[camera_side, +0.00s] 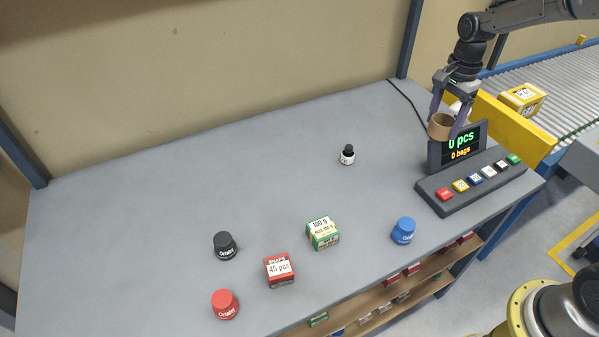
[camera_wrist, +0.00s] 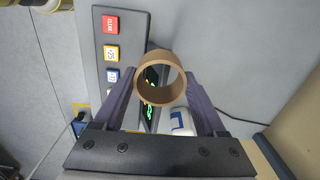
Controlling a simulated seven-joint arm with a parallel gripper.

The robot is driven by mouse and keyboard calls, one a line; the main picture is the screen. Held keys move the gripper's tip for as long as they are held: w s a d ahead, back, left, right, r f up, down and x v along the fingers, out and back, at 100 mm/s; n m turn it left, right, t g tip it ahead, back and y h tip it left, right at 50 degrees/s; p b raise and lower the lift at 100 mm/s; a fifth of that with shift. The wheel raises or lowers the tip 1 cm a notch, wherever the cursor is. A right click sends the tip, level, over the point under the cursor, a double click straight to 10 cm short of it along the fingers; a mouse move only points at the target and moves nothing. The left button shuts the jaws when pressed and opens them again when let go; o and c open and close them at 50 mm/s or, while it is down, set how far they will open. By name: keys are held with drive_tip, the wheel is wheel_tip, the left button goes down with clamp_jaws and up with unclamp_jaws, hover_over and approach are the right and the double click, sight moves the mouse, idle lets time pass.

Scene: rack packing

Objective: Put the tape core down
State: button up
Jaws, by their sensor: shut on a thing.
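My gripper also shows in the wrist view (camera_wrist: 161,80). The core looks raised above the tabletop; its exact height is hard to tell.
A counter display (camera_side: 461,142) and a button panel (camera_side: 470,182) stand just below the core. A white container (camera_wrist: 181,122) is close behind it. A small dark-capped bottle (camera_side: 347,155), jars and boxes (camera_side: 279,269) stand elsewhere.

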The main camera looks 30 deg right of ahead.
drive_tip(key=a+n, duration=0.8)
drive_tip(key=a, duration=2.2)
hover_over(280, 186)
drive_tip(key=f, duration=0.6)
drive_tip(key=s+f, duration=0.1)
drive_tip(key=f, duration=0.2)
drive_tip(key=shift+d+f, duration=0.1)
drive_tip(key=shift+d, duration=0.1)
drive_tip(key=shift+w+a+f, duration=0.2)
drive_tip(key=shift+w+f, duration=0.35)
drive_tip(key=shift+f, duration=1.55)
drive_tip(key=shift+f, duration=0.15)
drive_tip(key=o, duration=1.3)
drive_tip(key=shift+c, duration=0.2)
